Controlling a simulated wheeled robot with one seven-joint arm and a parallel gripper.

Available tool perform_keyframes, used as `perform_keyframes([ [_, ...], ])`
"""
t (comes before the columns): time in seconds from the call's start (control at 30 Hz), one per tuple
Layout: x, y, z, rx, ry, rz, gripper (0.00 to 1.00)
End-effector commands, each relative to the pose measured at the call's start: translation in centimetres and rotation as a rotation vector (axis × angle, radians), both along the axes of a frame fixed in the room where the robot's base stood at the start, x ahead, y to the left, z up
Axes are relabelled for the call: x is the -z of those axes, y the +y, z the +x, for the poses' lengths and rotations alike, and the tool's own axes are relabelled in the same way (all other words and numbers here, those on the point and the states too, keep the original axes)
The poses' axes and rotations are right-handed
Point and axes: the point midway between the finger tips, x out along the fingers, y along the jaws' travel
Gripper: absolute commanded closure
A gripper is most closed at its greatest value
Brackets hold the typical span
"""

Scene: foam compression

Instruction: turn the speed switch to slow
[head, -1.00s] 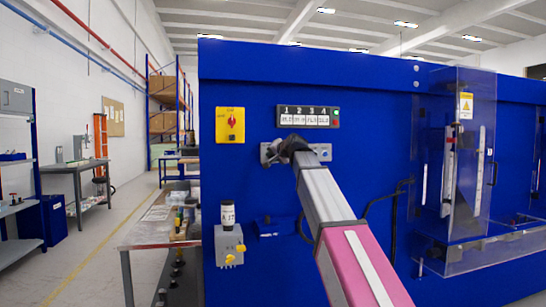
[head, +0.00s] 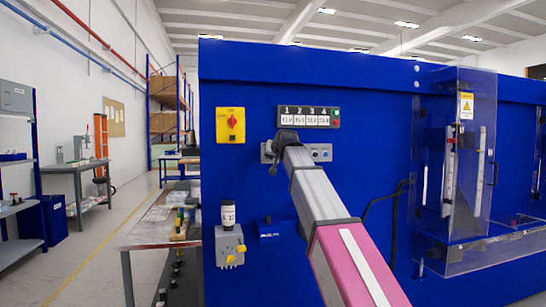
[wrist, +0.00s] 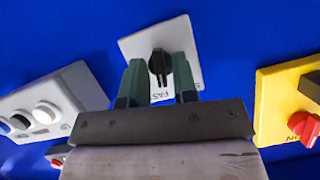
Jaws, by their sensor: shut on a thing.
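The speed switch is a black knob (wrist: 160,66) on a white plate (wrist: 134,47) in the wrist view. Letters reading "FAS" show under the knob, and part of an "S" shows at the plate's right edge. My gripper (wrist: 161,74) has one greenish finger on each side of the knob and is shut on it. I cannot tell which end of the knob is its pointer. In the head view my gripper (head: 282,145) is a dark shape in front of the switch plate (head: 266,153), and the knob is hidden behind it.
A button plate (wrist: 45,103) lies left of the switch in the wrist view. A yellow panel with a red rotary switch (wrist: 305,127) is at right. In the head view a display (head: 306,117) sits above, and a clear guard (head: 470,160) stands at right on the blue machine.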

Motion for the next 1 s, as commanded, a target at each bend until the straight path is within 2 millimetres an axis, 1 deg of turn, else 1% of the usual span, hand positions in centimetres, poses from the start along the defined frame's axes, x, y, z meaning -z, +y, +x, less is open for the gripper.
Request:
perform_keyframes([
  [0.6, 0.06, 0.38, -0.13, -0.001, -0.162, -0.561, 0.97],
  [0.8, 0.13, 0.4, -0.12, -0.001, -0.207, -0.717, 0.97],
  [1.0, 0.18, 0.47, -0.13, -0.001, -0.24, -0.833, 0.97],
])
